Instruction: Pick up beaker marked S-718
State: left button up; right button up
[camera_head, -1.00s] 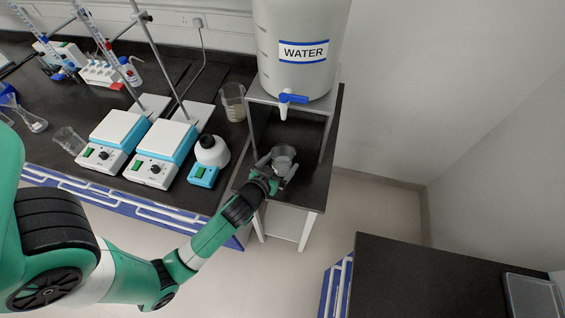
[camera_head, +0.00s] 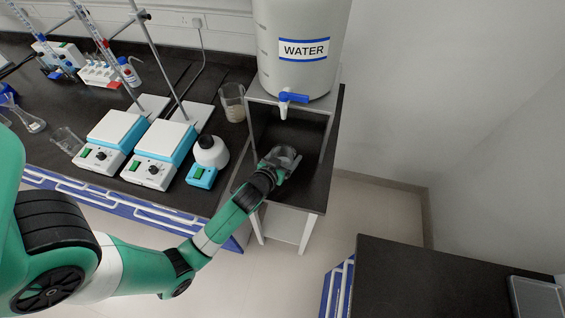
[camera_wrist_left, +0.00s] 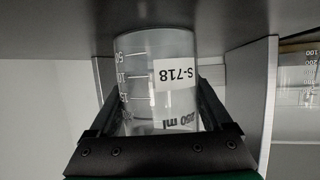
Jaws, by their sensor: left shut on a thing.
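The beaker marked S-718 (camera_wrist_left: 150,80) is clear, with white graduations and a white label. In the left wrist view it appears upside down between the two fingers. My left gripper (camera_head: 282,163) is shut on this beaker (camera_head: 286,153), below the tap of the water tank, in the head view. In the left wrist view the fingers (camera_wrist_left: 160,110) lie along both sides of the beaker. Whether its base touches the surface I cannot tell. My right gripper is not in view.
The water tank (camera_head: 300,75) with its blue tap (camera_head: 293,98) stands on a raised stand (camera_head: 330,100). A beaker (camera_head: 232,103) stands left of the stand.

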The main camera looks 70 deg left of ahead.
aim_at(287, 149)
pick_arm(q)
jog(key=c, duration=0.3)
jog(key=shift+c, duration=0.2)
jog(key=shift+r, duration=0.15)
jog(key=shift+r+p, duration=0.45)
jog(key=shift+r, duration=0.25)
jog(key=shift+r+p, duration=0.45)
jog(key=shift+r, duration=0.45)
jog(key=r+p+v, duration=0.1)
jog(key=p+v, duration=0.1)
jog(key=v, duration=0.6)
jog(key=w+r+p+v, duration=0.1)
jog(key=r+p+v, duration=0.1)
jog(key=v, duration=0.6)
jog(key=shift+p, duration=0.75)
jog(key=shift+s+a+r, duration=0.1)
jog(key=shift+s+r, duration=0.05)
jog(key=shift+s, duration=0.05)
